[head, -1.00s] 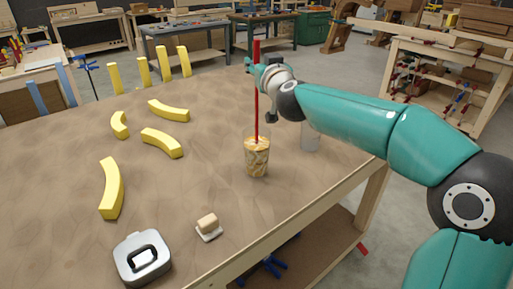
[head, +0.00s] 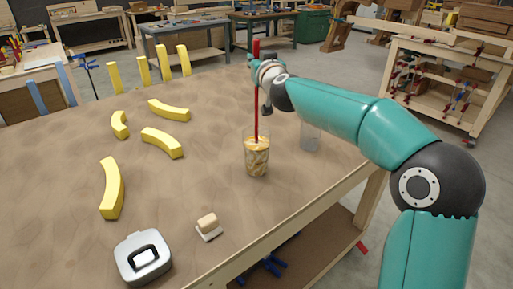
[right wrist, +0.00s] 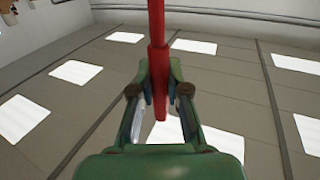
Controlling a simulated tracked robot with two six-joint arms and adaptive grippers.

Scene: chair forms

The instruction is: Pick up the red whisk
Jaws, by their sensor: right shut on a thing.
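The red whisk (head: 256,115) stands nearly upright, its lower end inside a clear glass (head: 257,165) with pale yellow and brown contents. The whisk's head is hidden in the glass. My right gripper (head: 257,72) is shut on the upper part of the whisk, well above the glass rim. In the right wrist view, the red handle (right wrist: 157,30) runs between the fingers of my right gripper (right wrist: 158,85), which grip it from both sides. My left gripper is not in view.
A second clear glass (head: 310,137) stands just right of the first, under my right forearm. Several yellow curved blocks (head: 112,188) lie on the brown tabletop (head: 60,240). A grey box-like device (head: 143,258) and a small block on a white base (head: 208,226) are at the front.

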